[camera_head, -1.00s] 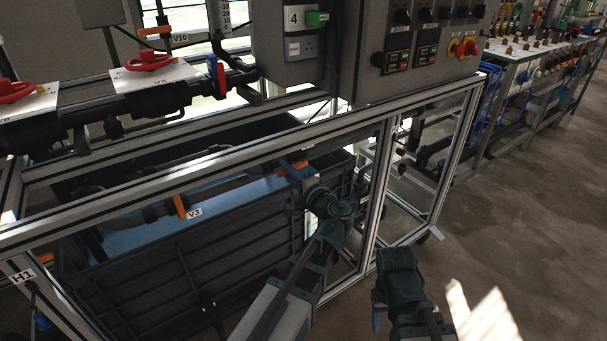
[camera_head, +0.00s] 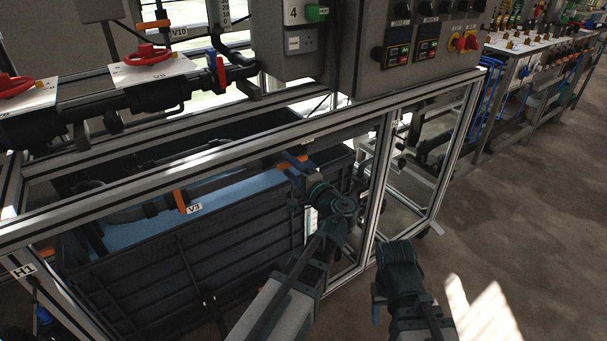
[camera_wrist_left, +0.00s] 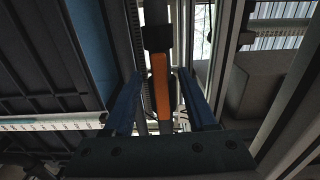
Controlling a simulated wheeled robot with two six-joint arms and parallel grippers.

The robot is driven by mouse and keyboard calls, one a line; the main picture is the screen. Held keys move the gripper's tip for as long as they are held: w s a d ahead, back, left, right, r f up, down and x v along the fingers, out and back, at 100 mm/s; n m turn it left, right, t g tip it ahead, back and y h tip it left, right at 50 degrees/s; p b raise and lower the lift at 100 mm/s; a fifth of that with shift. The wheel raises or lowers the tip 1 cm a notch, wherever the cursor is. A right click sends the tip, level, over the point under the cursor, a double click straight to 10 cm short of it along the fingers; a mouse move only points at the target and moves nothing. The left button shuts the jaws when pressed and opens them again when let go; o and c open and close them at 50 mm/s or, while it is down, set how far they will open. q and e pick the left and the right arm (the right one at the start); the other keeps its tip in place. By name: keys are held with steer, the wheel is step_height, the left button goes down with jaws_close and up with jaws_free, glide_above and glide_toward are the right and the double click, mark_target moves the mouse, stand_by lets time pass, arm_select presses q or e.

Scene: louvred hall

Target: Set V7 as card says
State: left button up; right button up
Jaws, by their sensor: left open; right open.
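An orange lever handle (camera_head: 283,165) sits on piping inside the frame, at the far right end of the dark tank. It also shows in the left wrist view (camera_wrist_left: 160,85), standing upright between my two blue fingers. My left gripper (camera_head: 292,160) is open, with its fingers on either side of this handle; I cannot tell whether they touch it. No V7 label is readable, so I cannot tell whether this handle is V7. No readable instruction card shows. My right gripper (camera_head: 376,305) is open and empty, low in front of the frame, with its fingers mostly hidden.
Another orange handle, labelled V3 (camera_head: 180,201), is on the pipe over the tank (camera_head: 235,245). Metal frame rails (camera_head: 240,190) run above and in front of my left arm. A control box (camera_head: 415,45) hangs above. The floor (camera_head: 520,210) at right is clear.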

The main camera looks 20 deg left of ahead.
arm_select(q)
steer(key=shift+v, duration=2.9)
